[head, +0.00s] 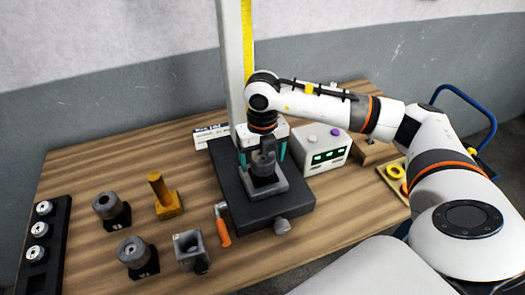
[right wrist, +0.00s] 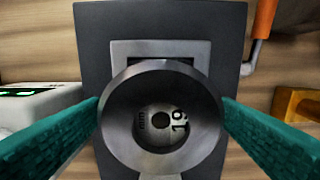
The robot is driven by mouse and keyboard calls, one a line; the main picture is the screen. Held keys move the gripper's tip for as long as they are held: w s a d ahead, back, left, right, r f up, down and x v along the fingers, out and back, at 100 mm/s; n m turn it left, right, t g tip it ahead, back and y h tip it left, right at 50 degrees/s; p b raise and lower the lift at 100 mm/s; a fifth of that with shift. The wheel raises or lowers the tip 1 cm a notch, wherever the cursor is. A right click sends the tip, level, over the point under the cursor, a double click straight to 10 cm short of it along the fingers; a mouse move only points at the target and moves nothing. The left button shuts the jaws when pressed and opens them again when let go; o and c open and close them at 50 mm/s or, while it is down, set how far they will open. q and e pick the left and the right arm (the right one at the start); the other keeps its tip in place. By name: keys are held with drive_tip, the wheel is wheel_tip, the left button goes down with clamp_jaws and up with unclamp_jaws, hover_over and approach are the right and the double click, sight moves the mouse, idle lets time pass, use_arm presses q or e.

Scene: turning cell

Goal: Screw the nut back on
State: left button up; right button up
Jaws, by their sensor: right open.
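A round grey metal piece, which looks like the nut (head: 263,163), is upright on the square grey block of the black stand. In the right wrist view the nut (right wrist: 121,105) is a wide ring with a flared mouth. Deep inside it is a pale face (right wrist: 158,122) with a dark hole and the marking 19. My right gripper (head: 262,156) points straight down over it. How far the nut is threaded is hidden. My left gripper is out of view.
A tall column (head: 232,60) rises behind the stand (head: 232,185). Several grey fixtures, a brass post (head: 160,190) and a black rack (head: 58,225) are further left. The wooden front centre is clear.

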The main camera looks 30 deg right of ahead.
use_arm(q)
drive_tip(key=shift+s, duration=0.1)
use_arm(e)
drive_tip(key=c, duration=1.1)
drive_tip(key=m, duration=0.4)
drive_tip(key=shift+c, duration=0.2)
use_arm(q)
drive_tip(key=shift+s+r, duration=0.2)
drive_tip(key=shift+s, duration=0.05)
use_arm(e)
drive_tip(key=m, duration=0.5)
drive_tip(key=shift+s+r, duration=0.1)
drive_tip(key=m+p, duration=0.1)
drive_tip(key=m, duration=0.4)
drive_tip(key=shift+r, duration=0.15)
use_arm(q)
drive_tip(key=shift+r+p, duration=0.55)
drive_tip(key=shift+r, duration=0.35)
use_arm(e)
drive_tip(key=m, duration=0.4)
